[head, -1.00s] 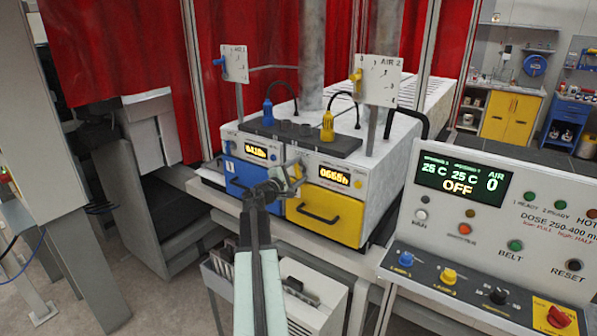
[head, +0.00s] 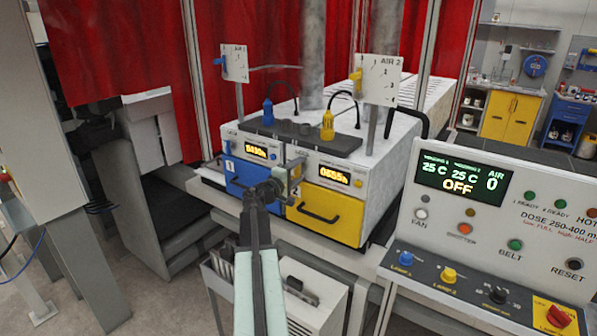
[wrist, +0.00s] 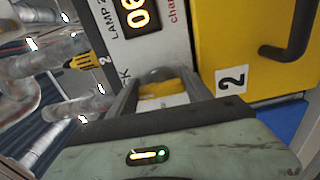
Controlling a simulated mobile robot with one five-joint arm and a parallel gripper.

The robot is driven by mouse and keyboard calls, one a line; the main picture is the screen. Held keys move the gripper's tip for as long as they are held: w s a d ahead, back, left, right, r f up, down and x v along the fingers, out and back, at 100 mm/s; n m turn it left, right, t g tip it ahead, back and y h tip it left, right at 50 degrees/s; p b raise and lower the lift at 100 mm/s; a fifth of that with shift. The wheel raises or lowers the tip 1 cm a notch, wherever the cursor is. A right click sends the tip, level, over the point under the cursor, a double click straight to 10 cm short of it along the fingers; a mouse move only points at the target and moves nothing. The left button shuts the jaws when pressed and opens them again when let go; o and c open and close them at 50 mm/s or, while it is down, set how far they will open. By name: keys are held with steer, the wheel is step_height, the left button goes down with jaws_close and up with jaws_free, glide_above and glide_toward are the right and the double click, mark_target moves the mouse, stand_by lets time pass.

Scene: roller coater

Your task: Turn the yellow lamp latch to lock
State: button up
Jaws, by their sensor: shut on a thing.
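The yellow lamp latch (wrist: 158,91) shows in the wrist view between my gripper's two fingers, below the LAMP 2 display. My gripper (wrist: 163,88) is shut on it, with a finger on each side. Part of the latch is hidden by the gripper body, so its exact angle is hard to read. In the head view my gripper (head: 288,174) is at the front of the lamp unit, between the blue drawer (head: 238,172) and the yellow drawer (head: 345,212), where the latch is mostly hidden.
The yellow drawer's dark handle (wrist: 291,42) sticks out right of my gripper in the wrist view. A yellow plug (head: 327,125) and a blue plug (head: 267,110) stand on top of the unit. The control panel (head: 490,235) stands at the right.

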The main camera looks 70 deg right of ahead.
steer(key=shift+s+f, duration=0.1)
steer(key=shift+s, duration=0.05)
steer(key=o, duration=1.4)
steer(key=shift+c, duration=0.2)
steer(key=shift+a, duration=0.1)
steer(key=v, duration=0.7)
steer(key=shift+a, duration=0.25)
